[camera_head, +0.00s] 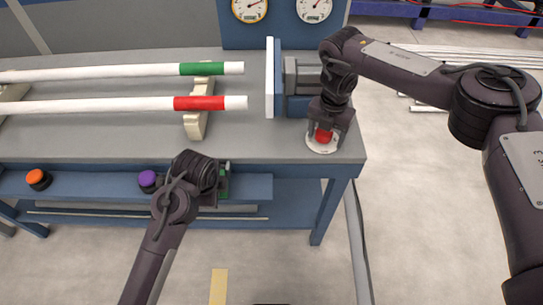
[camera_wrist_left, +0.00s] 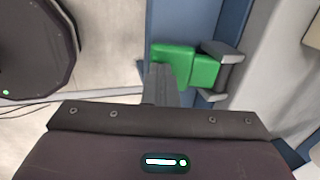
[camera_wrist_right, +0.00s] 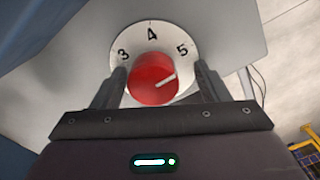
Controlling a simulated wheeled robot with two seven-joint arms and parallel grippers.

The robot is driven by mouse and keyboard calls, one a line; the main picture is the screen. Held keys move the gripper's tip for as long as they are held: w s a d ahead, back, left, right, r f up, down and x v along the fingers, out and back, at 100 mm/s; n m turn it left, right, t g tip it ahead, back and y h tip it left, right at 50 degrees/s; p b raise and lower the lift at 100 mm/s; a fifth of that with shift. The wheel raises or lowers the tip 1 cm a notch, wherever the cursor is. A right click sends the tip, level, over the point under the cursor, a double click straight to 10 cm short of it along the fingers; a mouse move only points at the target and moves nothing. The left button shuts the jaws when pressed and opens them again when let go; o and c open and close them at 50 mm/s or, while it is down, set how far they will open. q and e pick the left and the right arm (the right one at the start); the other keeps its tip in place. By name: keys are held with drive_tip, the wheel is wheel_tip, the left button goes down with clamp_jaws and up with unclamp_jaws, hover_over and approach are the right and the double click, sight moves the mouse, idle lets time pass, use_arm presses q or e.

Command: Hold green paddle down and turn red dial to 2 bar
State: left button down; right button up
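The green paddle (camera_wrist_left: 185,65) shows in the left wrist view beside a grey metal bracket (camera_wrist_left: 228,55). My left gripper (camera_wrist_left: 160,80) looks shut, its fingers together, overlapping the paddle's near edge; I cannot tell whether it presses on it. In the head view only a bit of green shows beside the left gripper (camera_head: 222,182). The red dial (camera_wrist_right: 153,78) sits on a white scale plate (camera_wrist_right: 120,38) with 3, 4 and 5 visible. My right gripper (camera_wrist_right: 160,80) is open, with one finger on each side of the dial and gaps visible.
Two gauges (camera_head: 250,8) (camera_head: 314,8) are on the blue panel at the back. A green-banded pipe (camera_head: 130,73) and a red-banded pipe (camera_head: 120,105) lie on the bench (camera_head: 90,140). Orange (camera_head: 38,178) and purple (camera_head: 148,180) buttons are on the front shelf.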

drive_tip(key=shift+w+a+r, duration=0.25)
drive_tip(key=shift+w+r, duration=0.1)
drive_tip(key=shift+r, duration=0.15)
drive_tip(key=shift+c, duration=0.2)
drive_tip(key=c, duration=0.8)
